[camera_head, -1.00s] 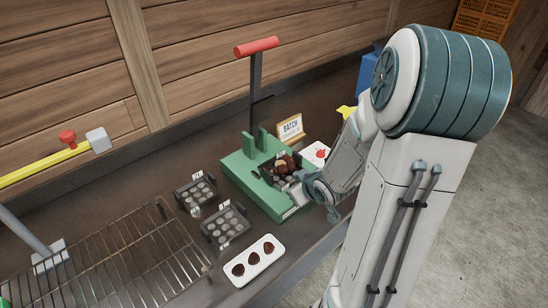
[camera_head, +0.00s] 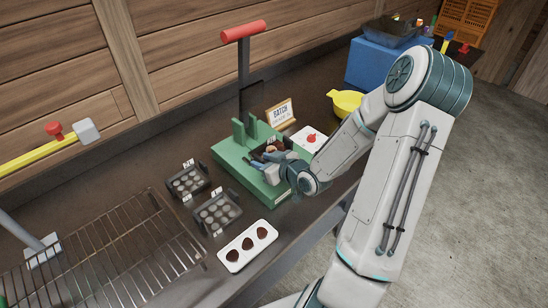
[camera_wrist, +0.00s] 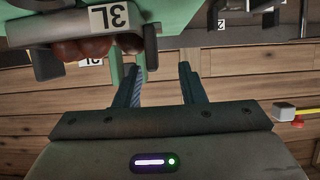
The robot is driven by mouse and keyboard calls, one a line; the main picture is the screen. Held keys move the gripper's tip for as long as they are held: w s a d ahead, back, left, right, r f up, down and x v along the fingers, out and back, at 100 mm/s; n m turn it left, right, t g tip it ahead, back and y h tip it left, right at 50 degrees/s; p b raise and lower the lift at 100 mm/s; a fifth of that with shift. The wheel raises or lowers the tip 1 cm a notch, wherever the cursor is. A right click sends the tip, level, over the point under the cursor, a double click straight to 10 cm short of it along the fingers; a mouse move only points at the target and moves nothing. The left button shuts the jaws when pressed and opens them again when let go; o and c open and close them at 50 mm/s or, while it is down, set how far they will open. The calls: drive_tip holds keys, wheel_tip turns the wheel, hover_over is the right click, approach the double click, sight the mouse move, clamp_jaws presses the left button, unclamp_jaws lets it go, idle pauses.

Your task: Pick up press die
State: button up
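A dark press die (camera_head: 270,149) holding brown chestnuts sits on the green press (camera_head: 245,165), partly hidden behind my gripper. In the wrist view a dark die with a "3L" label (camera_wrist: 115,17) and chestnuts shows inverted at upper left. My gripper (camera_head: 266,160) is over the front of the press, close to the die. Two more dark dies with round hollows, one farther (camera_head: 187,180) and one nearer (camera_head: 217,213), lie on the counter left of the press.
The press's red-handled lever (camera_head: 243,31) stands upright. A "BATCH" sign (camera_head: 280,113), a white card (camera_head: 308,139) and a yellow bowl (camera_head: 346,103) stand behind my arm. A white tray of chestnuts (camera_head: 248,245) and a wire rack (camera_head: 100,255) lie left and front.

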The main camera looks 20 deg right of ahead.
sight(256, 157)
drive_tip(key=shift+d+f+p+x, duration=0.1)
drive_tip(key=shift+d+p+x, duration=0.1)
drive_tip(key=shift+x, duration=0.7)
drive_tip(key=shift+d+f+p+x, duration=0.1)
drive_tip(key=shift+p+x, duration=0.15)
drive_tip(key=shift+x, duration=0.65)
drive_tip(key=shift+d+p+x, duration=0.1)
drive_tip(key=shift+p+x, duration=0.1)
drive_tip(key=shift+x, duration=0.75)
drive_tip(key=shift+r, duration=0.1)
clamp_jaws()
